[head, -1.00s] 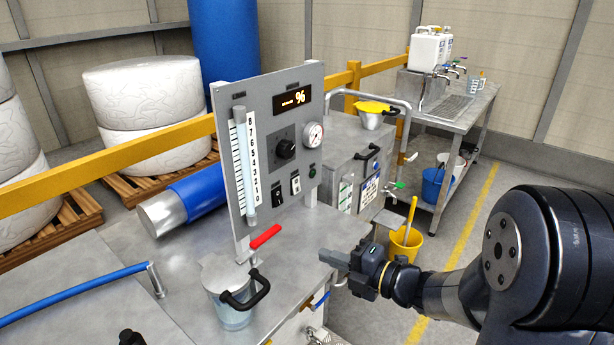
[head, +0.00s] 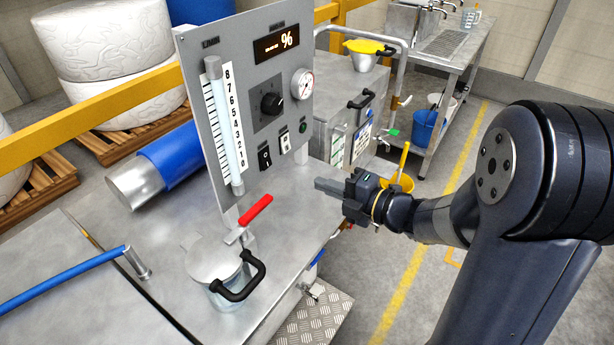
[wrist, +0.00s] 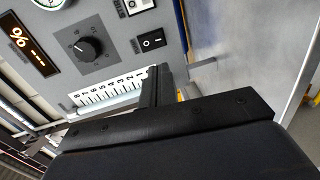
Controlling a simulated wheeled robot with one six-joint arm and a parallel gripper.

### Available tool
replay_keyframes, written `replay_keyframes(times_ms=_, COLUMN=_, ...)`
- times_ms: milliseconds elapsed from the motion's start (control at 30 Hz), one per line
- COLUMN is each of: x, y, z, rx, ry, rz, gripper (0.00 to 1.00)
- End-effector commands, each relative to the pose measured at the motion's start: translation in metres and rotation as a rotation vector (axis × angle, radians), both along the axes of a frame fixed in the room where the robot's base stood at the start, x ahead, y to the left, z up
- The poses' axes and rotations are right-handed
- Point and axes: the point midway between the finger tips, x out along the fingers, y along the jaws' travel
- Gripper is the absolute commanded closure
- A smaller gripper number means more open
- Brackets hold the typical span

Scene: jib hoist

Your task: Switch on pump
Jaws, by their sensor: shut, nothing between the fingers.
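The upright grey control panel (head: 222,95) carries a black rocker switch (head: 265,157), a white rocker switch (head: 285,142) and a green button (head: 303,127) along its lower part. In the wrist view, the black rocker (wrist: 151,42) has white marks, and the white rocker (wrist: 137,5) is cut by the top edge. My gripper (head: 319,185) is shut and empty, right of the panel and apart from the switches. Its dark fingers also show in the wrist view (wrist: 154,88).
The panel also holds a black knob (head: 271,103), a lit display (head: 276,44), a round gauge (head: 302,84) and a level scale (head: 223,125).

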Motion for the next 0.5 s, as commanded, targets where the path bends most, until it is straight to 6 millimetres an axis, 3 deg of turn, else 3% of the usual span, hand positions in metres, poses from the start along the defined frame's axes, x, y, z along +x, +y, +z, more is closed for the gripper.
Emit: replay_keyframes(times_ms=500, x=0.048, y=0.085, z=-0.011, rx=0.0, ry=0.002, rz=0.004, gripper=1.0)
